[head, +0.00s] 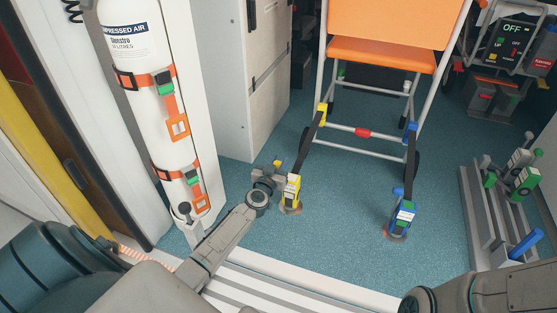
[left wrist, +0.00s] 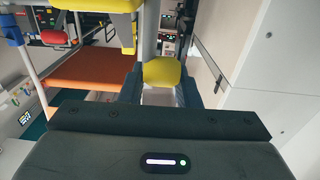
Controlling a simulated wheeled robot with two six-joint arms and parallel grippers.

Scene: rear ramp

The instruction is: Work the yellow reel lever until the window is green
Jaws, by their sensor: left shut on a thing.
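The yellow reel (head: 292,190) stands on the floor below the front left leg of the orange chair, with a dark strap running up from it. My left gripper (head: 275,172) is at the left side of this reel, shut on its yellow lever (head: 278,164). In the left wrist view the yellow lever (left wrist: 162,72) sits between the two fingers. A pale label shows on the reel, but I cannot make out the window or its colour. My right gripper is out of view; only part of my right arm shows at the bottom right.
The orange chair (head: 382,54) stands behind the reel. A blue reel (head: 401,217) is on the floor to the right. A white compressed air cylinder (head: 150,110) is strapped upright at the left. A rail with green fittings (head: 482,215) lies at the right. Blue floor between the reels is clear.

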